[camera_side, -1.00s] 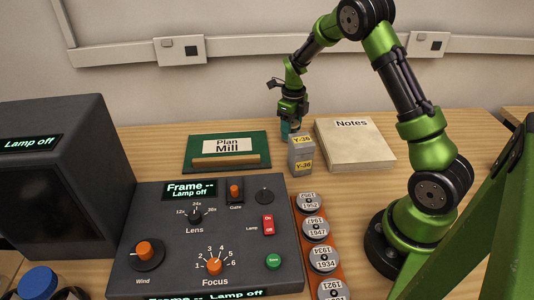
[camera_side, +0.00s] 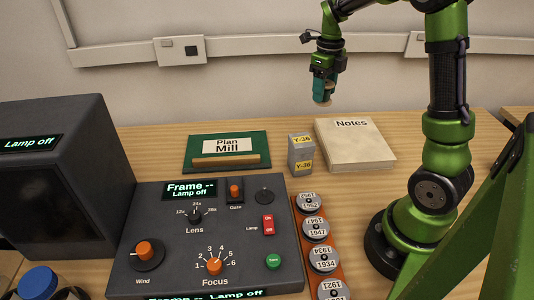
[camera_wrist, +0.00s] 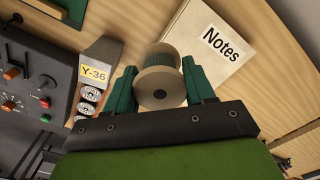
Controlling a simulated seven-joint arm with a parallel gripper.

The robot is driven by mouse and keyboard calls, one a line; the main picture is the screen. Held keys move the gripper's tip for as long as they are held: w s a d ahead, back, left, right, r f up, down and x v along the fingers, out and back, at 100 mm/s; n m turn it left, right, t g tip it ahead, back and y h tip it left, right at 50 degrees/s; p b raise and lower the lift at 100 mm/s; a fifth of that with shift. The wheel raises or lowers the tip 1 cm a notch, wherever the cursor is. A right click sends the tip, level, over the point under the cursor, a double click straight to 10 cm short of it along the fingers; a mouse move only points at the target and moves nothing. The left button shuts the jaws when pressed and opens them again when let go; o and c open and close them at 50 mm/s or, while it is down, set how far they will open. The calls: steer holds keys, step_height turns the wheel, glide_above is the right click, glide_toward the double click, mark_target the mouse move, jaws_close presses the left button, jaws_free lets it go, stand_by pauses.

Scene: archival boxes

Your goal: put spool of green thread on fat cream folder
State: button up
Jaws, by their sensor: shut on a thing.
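My gripper (camera_side: 322,90) is raised in the air above the back of the table, its fingers shut on the spool of green thread (camera_side: 322,98). In the wrist view the spool (camera_wrist: 160,83) shows a tan round end with a dark centre hole and a little green thread, clasped between the two green fingers of my gripper (camera_wrist: 160,88). The fat cream folder (camera_side: 355,147), labelled "Notes", lies flat on the table, below and to the right of my gripper in the side view. In the wrist view the folder (camera_wrist: 190,32) shows beyond the spool, which hides part of it.
A grey box (camera_side: 301,157) marked "Y-36" stands just left of the folder. A green "Plan Mill" board (camera_side: 260,150) lies further left. A control panel (camera_side: 240,220), a row of labelled canisters (camera_side: 316,230) and a dark monitor (camera_side: 50,180) fill the front.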

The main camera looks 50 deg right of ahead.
steer(key=s+a+f, duration=0.3)
steer(key=s, duration=0.7)
steer(key=s+a+f, duration=0.2)
steer(key=s+f, duration=0.1)
steer(key=s, duration=0.7)
glide_above(353, 138)
steer(key=shift+d+f+n, duration=0.1)
steer(key=shift+f+n, duration=0.2)
steer(key=shift+f, duration=0.5)
steer(key=shift+w+f, duration=0.1)
steer(key=shift+f, duration=1.65)
steer(key=shift+f, duration=0.2)
steer(key=o, duration=1)
steer(key=shift+r, duration=0.15)
